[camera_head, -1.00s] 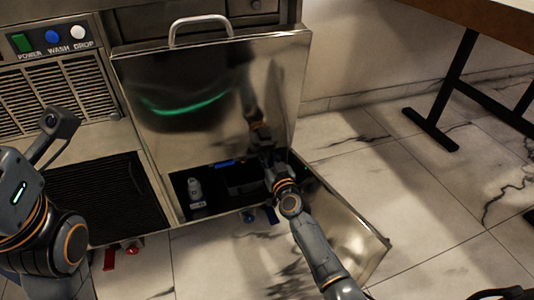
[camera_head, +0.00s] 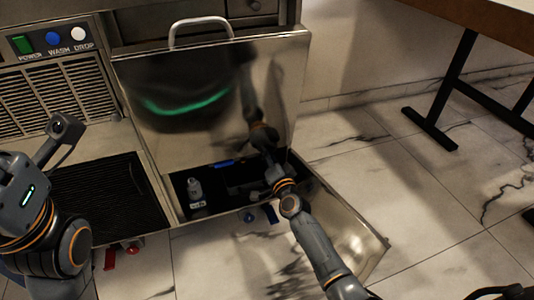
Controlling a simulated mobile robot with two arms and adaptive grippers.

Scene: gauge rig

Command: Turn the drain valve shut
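Two valve-like handles show under the front edge of the rig, a red handle (camera_head: 110,259) at the lower left and a blue handle (camera_head: 270,213) at the lower middle. I cannot tell from the picture which is the drain valve. My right gripper (camera_head: 268,164) is down in the dark open compartment, behind and above the blue handle and apart from the red one. Its fingers are dark against a dark background, so their opening is unclear. My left arm is at the left edge, and no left fingers can be made out.
A shiny lid (camera_head: 205,95) with a handle stands raised behind the compartment. A metal door (camera_head: 345,230) is open at the right. A table leg (camera_head: 455,90) stands further right.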

